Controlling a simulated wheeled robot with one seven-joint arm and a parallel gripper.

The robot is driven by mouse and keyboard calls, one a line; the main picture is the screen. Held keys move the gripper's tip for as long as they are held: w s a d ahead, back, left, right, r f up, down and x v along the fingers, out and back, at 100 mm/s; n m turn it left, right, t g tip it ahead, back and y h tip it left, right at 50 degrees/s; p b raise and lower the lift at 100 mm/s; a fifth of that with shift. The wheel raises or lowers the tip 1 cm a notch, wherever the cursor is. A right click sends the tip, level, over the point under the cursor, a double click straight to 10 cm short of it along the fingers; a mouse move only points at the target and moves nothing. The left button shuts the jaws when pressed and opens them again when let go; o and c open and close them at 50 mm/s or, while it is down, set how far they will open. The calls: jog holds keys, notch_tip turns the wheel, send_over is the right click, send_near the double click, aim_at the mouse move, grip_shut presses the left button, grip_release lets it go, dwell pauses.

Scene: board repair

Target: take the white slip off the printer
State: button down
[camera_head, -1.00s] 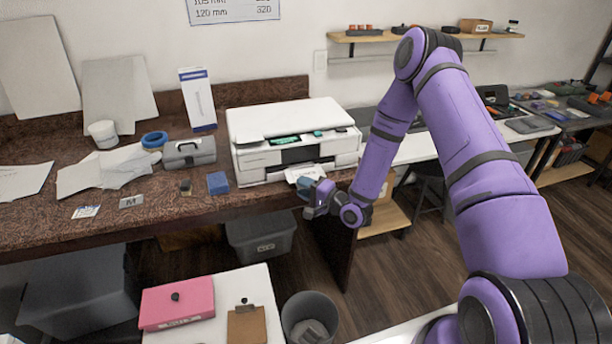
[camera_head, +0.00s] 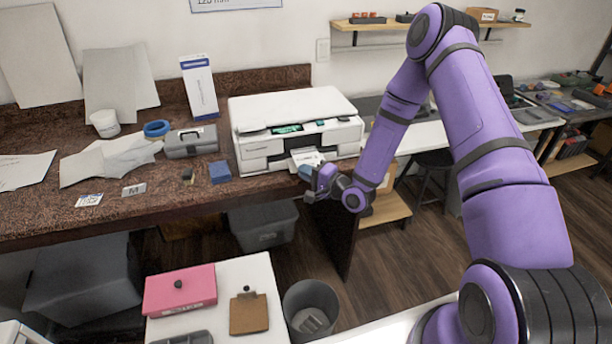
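The white printer (camera_head: 262,152) stands on the brown counter, right of the middle of its length. A white slip (camera_head: 303,156) with printing on it sticks out of the printer's front slot at its lower right. My gripper (camera_head: 309,180) is just in front of the slip, at the counter's front edge, with its fingers toward the printer. The fingers are small and partly overlap the slip's near end in the view. I cannot tell whether they touch it or whether they are open.
Below stand a white table with a pink box (camera_head: 180,290) and a clipboard (camera_head: 248,313), and a grey bin (camera_head: 311,306).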

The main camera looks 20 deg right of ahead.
jog(key=r, duration=0.5)
jog(key=shift+s+a, duration=0.2)
jog(key=s+a, duration=1.2)
jog(key=s, duration=0.2)
jog(key=shift+s+f, duration=0.15)
jog(key=shift+s, duration=0.25)
